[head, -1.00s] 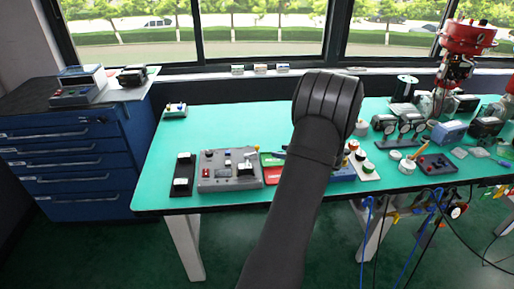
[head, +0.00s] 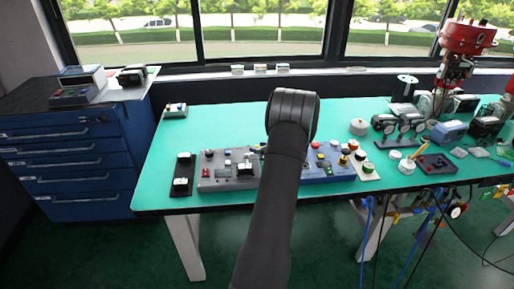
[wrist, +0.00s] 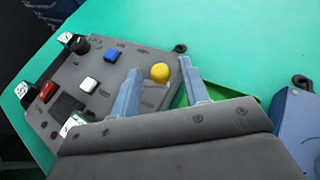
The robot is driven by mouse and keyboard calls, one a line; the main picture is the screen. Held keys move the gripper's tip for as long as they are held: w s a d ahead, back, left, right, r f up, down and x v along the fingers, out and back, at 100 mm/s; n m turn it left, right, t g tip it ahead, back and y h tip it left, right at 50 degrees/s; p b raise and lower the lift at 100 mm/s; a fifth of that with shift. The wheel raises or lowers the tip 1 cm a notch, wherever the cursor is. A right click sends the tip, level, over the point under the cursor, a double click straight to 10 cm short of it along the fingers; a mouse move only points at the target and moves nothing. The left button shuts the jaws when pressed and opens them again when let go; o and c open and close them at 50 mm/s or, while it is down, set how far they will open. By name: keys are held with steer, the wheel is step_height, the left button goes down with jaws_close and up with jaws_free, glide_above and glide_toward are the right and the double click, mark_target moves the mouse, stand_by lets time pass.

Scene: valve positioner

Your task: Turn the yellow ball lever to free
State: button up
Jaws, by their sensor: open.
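The yellow ball (wrist: 160,73) of the lever shows in the wrist view, near the right edge of the grey control panel (wrist: 105,65). My gripper (wrist: 160,66) is open, with one finger on each side of the ball in the picture. I cannot tell whether either finger touches it. The lever's shaft is not clear, and the small labels are hard to read. In the head view the grey panel (head: 213,181) lies at the front left of the green table, and my arm hides the area right of it.
The panel also carries a blue button (wrist: 111,55), a white switch (wrist: 90,84), a red switch (wrist: 47,91) and a black knob (wrist: 78,44). A blue box (wrist: 296,118) stands to the right in the wrist view. The green table (wrist: 235,40) beyond the panel is clear.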

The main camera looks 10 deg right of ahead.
steer(key=shift+x, duration=1.05)
jaws_close()
